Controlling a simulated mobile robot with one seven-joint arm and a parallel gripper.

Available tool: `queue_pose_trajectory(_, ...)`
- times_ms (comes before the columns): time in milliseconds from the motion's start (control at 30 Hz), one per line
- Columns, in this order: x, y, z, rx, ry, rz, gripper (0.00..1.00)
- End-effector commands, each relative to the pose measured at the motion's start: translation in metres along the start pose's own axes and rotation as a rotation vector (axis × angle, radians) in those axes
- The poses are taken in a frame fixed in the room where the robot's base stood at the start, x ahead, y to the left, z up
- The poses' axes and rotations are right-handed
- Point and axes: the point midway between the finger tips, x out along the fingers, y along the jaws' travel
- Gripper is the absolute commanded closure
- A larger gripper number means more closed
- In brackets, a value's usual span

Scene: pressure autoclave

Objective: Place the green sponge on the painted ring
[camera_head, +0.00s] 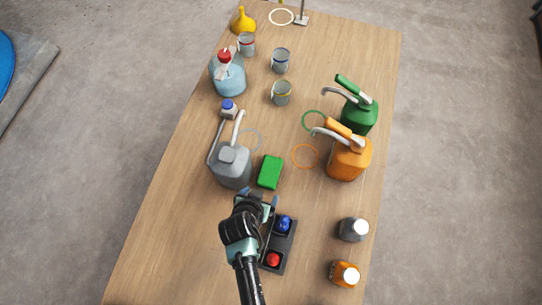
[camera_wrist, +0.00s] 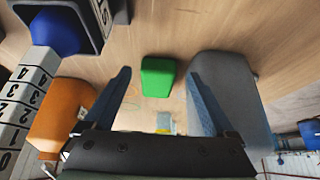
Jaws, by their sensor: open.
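The green sponge (camera_head: 270,172) lies on the wooden table, just right of the grey jerrycan. In the wrist view the sponge (camera_wrist: 158,68) shows ahead, between the two blue fingers. My gripper (camera_head: 260,195) is open and empty, just on the near side of the sponge. Several painted rings are on the table: a white ring (camera_head: 281,9) at the far end, a green ring (camera_head: 303,120), an orange ring (camera_head: 305,145) and a grey ring (camera_head: 260,138) partly hidden by the grey jerrycan. I cannot tell which one the task names.
The grey jerrycan (camera_head: 231,167) stands close left of the sponge. Orange (camera_head: 350,159) and green (camera_head: 358,117) jerrycans stand at right. A dark tray (camera_head: 289,245) with blue and red balls sits beside my arm. Several small cans and a blue bottle (camera_head: 229,80) stand farther back.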

Motion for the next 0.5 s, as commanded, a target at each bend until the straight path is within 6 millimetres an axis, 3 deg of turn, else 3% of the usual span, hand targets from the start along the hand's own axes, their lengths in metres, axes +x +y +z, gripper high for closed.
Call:
queue_pose_trajectory(200,0.023,0.0,-0.035,0.002,0.001,0.0,0.1)
queue_pose_trajectory(500,0.031,0.0,-0.051,0.0,-0.001,0.001,0.1)
